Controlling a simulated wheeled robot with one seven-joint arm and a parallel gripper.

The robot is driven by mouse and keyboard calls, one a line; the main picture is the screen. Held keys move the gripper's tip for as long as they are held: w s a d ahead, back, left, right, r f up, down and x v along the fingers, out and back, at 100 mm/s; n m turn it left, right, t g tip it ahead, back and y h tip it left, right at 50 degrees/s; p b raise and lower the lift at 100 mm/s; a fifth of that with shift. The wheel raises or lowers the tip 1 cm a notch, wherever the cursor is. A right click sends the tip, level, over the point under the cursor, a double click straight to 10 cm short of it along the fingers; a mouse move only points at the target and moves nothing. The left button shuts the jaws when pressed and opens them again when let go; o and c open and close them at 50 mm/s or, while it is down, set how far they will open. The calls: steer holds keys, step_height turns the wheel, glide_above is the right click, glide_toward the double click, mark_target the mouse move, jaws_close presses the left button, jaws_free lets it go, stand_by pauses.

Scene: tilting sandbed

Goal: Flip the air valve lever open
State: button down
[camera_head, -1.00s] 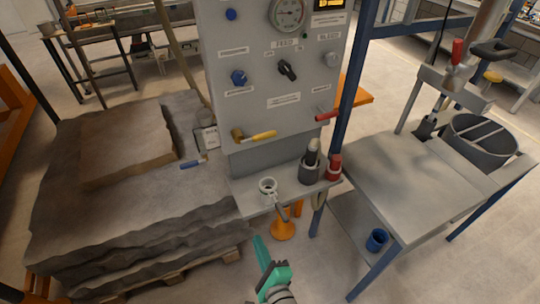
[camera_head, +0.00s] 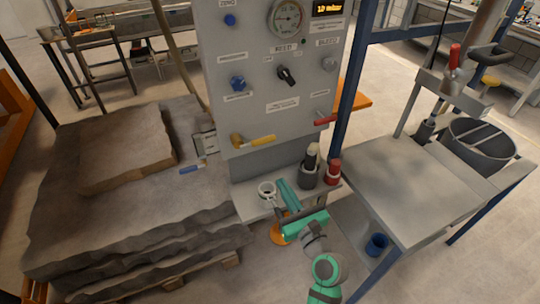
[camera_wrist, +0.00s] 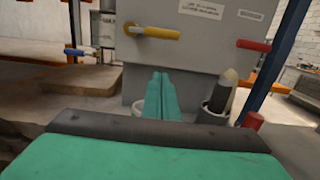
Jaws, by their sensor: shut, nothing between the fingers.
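A yellow-handled lever (camera_head: 255,140) lies roughly level on the low left front of the grey panel (camera_head: 262,100); it also shows in the wrist view (camera_wrist: 155,32). A red-handled lever (camera_head: 326,119) is at the panel's right, also in the wrist view (camera_wrist: 254,45). A blue-handled lever (camera_head: 191,168) is beside the sandbed, also in the wrist view (camera_wrist: 77,52). I cannot read which label says air. My gripper (camera_head: 284,184) has teal fingers, shut and empty, over the small shelf, below and apart from the levers; its fingers rise mid-picture in the wrist view (camera_wrist: 160,78).
The shelf (camera_head: 248,207) holds a white cup (camera_head: 267,188), a dark holder (camera_head: 308,172) and a red object (camera_head: 333,172), all close to my fingers. A blue post (camera_head: 349,85) and a grey table (camera_head: 400,180) stand right. The layered sandbed (camera_head: 130,215) fills the left.

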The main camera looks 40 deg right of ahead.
mark_target(257, 142)
steer(key=x, duration=0.9)
steer(key=shift+w+d, duration=0.15)
steer(key=shift+w, duration=0.2)
steer(key=r, duration=0.2)
steer(key=w+r, duration=0.1)
steer(key=shift+d+r, duration=0.1)
steer(key=shift+r, duration=0.3)
